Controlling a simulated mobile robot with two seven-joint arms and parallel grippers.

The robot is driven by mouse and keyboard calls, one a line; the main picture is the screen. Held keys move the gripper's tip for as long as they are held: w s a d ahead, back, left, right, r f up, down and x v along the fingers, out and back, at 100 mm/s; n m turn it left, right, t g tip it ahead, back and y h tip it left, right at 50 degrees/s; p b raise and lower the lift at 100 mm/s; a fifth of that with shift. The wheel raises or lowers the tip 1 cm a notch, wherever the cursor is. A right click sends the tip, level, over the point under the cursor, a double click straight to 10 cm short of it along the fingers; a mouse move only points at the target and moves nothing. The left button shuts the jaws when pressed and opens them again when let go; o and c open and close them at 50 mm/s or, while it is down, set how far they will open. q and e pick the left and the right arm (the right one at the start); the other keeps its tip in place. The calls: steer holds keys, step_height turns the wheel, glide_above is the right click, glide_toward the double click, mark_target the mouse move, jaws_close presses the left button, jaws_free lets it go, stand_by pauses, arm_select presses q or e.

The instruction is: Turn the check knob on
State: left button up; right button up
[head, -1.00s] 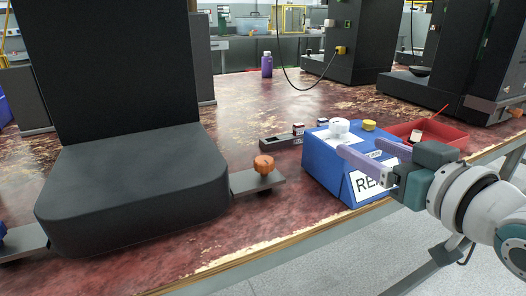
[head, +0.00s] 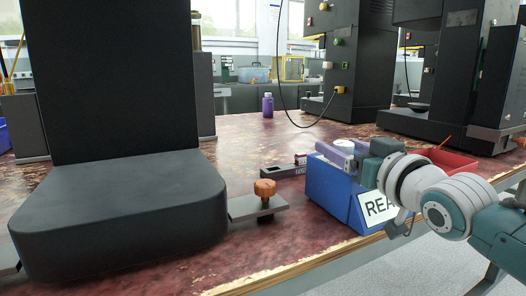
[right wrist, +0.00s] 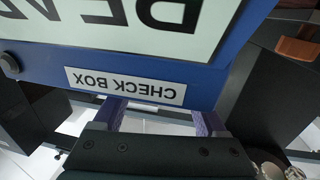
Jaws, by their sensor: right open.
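The blue check box (head: 332,188) stands on the worn red bench near its front edge. A white knob (head: 344,144) shows on its top, partly hidden by my right gripper. The box's label (right wrist: 125,86) reads "CHECK BOX", upside down in the right wrist view. My right gripper (head: 336,154) is open, with its purple fingers at the top of the box by the white knob. I cannot tell whether they touch the knob. In the right wrist view the two fingers (right wrist: 160,119) are apart below the label. My left gripper is not in view.
An orange knob (head: 265,188) on a metal bracket stands left of the box. A large black machine (head: 115,205) fills the left. A red tray (head: 450,160) lies behind my right arm. A purple bottle (head: 267,105) stands farther back, with bare bench before it.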

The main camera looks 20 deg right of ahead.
steer(key=shift+c, duration=0.3)
steer(key=shift+w, duration=0.1)
jaws_close()
